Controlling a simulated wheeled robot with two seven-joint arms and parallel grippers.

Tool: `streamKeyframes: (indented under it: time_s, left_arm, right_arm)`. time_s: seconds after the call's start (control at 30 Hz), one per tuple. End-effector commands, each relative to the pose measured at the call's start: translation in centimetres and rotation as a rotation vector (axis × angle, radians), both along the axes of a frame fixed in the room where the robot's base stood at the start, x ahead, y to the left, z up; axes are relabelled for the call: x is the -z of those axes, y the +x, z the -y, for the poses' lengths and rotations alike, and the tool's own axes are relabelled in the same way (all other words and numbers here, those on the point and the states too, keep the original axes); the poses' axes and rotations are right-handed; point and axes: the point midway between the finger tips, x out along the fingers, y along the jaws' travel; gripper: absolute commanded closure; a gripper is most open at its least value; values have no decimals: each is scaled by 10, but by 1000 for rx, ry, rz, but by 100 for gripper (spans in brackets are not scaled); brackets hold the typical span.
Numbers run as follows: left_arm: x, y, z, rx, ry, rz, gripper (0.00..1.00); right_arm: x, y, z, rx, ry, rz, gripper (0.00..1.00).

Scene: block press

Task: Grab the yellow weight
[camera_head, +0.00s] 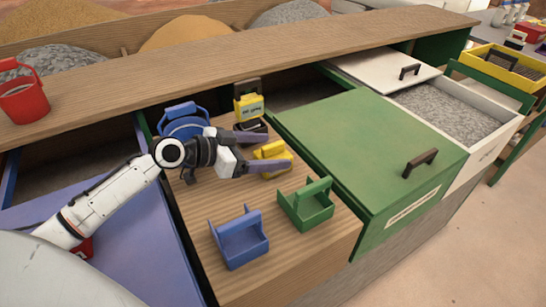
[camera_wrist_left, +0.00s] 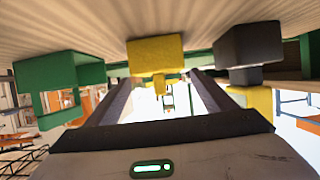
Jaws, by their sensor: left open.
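The yellow weight (camera_head: 270,151) stands on the wooden table top, partly hidden by my left gripper (camera_head: 279,150). The gripper is open, with one dark finger on the far side of the weight and one on the near side. In the left wrist view, the yellow weight (camera_wrist_left: 155,50) shows between and just ahead of the two fingers (camera_wrist_left: 160,82). A gap shows there, and I cannot tell whether either finger touches it. My right gripper is not in view.
A green handled block (camera_head: 307,207) and a blue one (camera_head: 240,243) stand nearer. A yellow device (camera_head: 250,107) and a blue-handled object (camera_head: 182,125) stand behind. A green drawer (camera_head: 370,145) lies right. A red bucket (camera_head: 22,99) stands on the ledge.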

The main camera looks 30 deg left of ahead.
Motion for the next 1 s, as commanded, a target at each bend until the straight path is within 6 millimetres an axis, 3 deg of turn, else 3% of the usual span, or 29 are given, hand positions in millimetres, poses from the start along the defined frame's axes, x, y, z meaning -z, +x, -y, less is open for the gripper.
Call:
streamKeyframes:
  time_s: [0.13,0.4,0.77,1.0]
  left_arm:
    - [6,13,7,-2,-1,-1,23]
    - [8,14,8,-1,1,-1,25]
    - [8,14,8,-1,1,-1,86]
    - [3,15,8,-2,-1,7,89]
  right_arm:
    - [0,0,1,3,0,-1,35]
    - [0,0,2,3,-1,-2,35]
    - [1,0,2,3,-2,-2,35]
    - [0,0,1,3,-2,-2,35]
